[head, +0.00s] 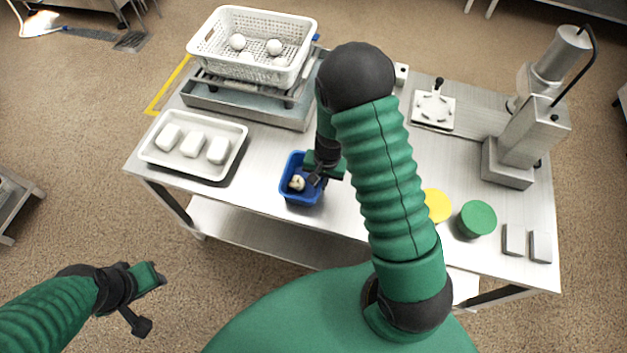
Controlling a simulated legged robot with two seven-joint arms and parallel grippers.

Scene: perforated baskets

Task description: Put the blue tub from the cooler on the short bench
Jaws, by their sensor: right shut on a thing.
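The blue tub (289,188) is over the front edge area of the steel bench (262,160), left of my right arm. A small pale round thing (297,183) lies in it. My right gripper (319,174) is shut on the tub's right side. I cannot tell if the tub rests on the bench top or hangs just above it. My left gripper (145,298) is open and empty over the floor at the lower left. I cannot make out which thing is the cooler.
A white tray (236,131) with three white blocks stands left of the tub. A white perforated basket (238,70) with balls sits on a metal unit behind. A yellow disc (437,206), green cylinder (477,218) and grey press (507,162) stand to the right.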

